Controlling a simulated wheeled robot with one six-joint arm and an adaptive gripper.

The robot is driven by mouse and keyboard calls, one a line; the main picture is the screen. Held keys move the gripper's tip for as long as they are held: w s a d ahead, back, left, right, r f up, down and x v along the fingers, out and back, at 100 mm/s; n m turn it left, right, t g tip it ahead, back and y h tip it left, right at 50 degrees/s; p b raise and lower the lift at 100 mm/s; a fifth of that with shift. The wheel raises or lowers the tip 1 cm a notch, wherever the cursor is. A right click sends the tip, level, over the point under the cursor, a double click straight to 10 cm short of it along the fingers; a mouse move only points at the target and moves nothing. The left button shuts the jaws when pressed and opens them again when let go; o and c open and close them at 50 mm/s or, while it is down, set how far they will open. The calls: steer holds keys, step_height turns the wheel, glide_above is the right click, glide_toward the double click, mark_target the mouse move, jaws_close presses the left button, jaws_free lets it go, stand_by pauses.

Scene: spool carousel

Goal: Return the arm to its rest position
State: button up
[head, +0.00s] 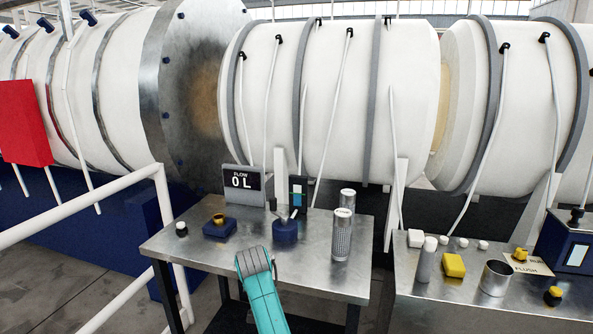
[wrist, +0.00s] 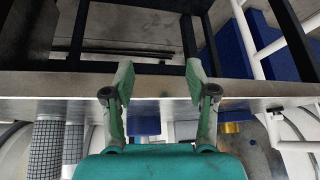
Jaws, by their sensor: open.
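My gripper (wrist: 158,78) is open in the wrist view, its two green fingers spread apart with nothing between them. The fingers point toward the metal table's front edge (wrist: 25,85), with floor and dark frame bars beyond. In the head view my teal arm reaches up from the bottom to the front edge of the metal table (head: 185,255); whether its end touches the table cannot be told.
On the table stand a blue block with a brass ring (head: 218,226), another blue block (head: 285,231), mesh-sided metal cylinders (head: 342,236) and a flow display reading 0 L (head: 242,180). A second table (head: 440,292) is right. White railing (head: 80,205) runs left.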

steer(key=s+d+f+t, duration=0.1)
steer(key=s+d+f, duration=0.5)
steer(key=f, duration=0.4)
steer(key=s+d+f+t, duration=0.1)
steer(key=s+d+f, duration=0.45)
steer(key=f, duration=0.45)
steer(key=s+d+f+t+y, duration=0.1)
steer(key=s+d+f, duration=0.25)
steer(key=s, duration=0.65)
steer(key=s+d+f+t, duration=0.1)
steer(key=s+d+f, duration=0.3)
steer(key=s, duration=0.6)
steer(key=s+d+r+t, duration=0.1)
steer(key=s+d+r, duration=0.3)
steer(key=s, duration=0.6)
steer(key=s+d+r+t, duration=0.1)
steer(key=s+d+r, duration=0.25)
steer(key=s, duration=0.65)
steer(key=s+d+r+t+h, duration=0.1)
steer(key=s+d+r+t, duration=0.1)
steer(key=s+r, duration=1.3)
step_height(320, 180, up, 4)
steer(key=shift+d+t, duration=0.2)
steer(key=shift+t, duration=0.2)
steer(key=shift+c, duration=0.2)
